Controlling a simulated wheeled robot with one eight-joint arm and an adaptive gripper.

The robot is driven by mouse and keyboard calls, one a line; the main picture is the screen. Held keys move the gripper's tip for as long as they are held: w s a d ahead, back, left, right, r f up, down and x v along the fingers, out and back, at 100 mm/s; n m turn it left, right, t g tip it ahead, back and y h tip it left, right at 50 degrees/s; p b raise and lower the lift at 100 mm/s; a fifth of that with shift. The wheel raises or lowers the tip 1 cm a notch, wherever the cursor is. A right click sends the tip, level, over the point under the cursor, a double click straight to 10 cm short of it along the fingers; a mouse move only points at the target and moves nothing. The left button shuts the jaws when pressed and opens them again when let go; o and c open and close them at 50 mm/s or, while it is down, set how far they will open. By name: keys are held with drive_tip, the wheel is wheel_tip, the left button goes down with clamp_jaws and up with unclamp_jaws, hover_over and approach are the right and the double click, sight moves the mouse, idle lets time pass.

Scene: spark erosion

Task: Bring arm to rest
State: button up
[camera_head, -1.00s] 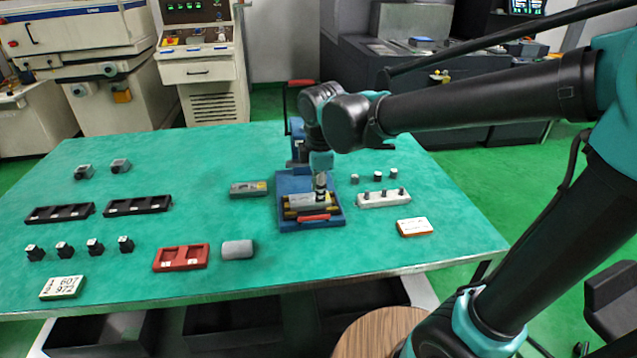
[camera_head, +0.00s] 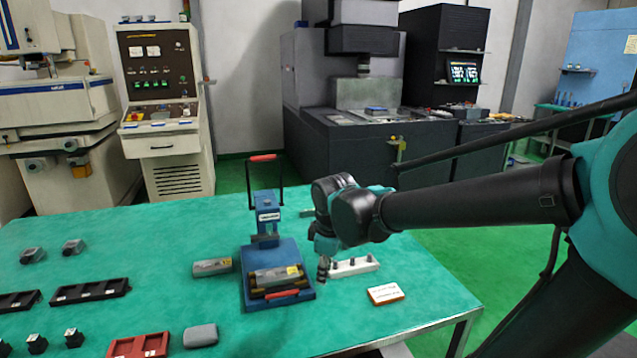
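My gripper (camera_head: 323,268) hangs from my arm on the right side of the green table (camera_head: 340,340), pointing down. It is small and dark in this view, and its fingers cannot be told apart. It shows between the blue press fixture (camera_head: 250,298) and the white block with dark pegs (camera_head: 362,268), partly in front of the block's left end. The blue fixture, with an upright red-topped handle (camera_head: 264,158), holds a metal and yellow piece (camera_head: 277,278). My gripper is apart from that piece.
A grey-brown block (camera_head: 212,267) lies left of the fixture. An orange-white box (camera_head: 386,294) lies near the right edge. Black trays (camera_head: 92,291), a red tray (camera_head: 140,346) and a grey block (camera_head: 201,335) are at left. Machines stand behind the table.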

drive_tip(key=s+d+f+m, duration=0.2)
drive_tip(key=d+f+m, duration=0.1)
drive_tip(key=d, duration=0.3)
drive_tip(key=s+d+f+m+t, duration=0.1)
drive_tip(key=s+d+f+m, duration=0.1)
drive_tip(key=d+f+m, duration=0.2)
drive_tip(key=s+d+f+m, duration=0.2)
drive_tip(key=d+f+m, duration=0.1)
drive_tip(key=d+m, duration=0.4)
drive_tip(key=shift+s+d+f+t+h, duration=0.1)
drive_tip(key=shift+d+t+h, duration=0.1)
drive_tip(key=shift+d, duration=0.15)
drive_tip(key=shift+d+f+t+h, duration=0.1)
drive_tip(key=shift+d+h, duration=0.1)
drive_tip(key=shift+d, duration=0.15)
drive_tip(key=shift+s+d+f+m, duration=0.3)
drive_tip(key=shift+s+d+m, duration=0.1)
drive_tip(key=shift+m, duration=0.2)
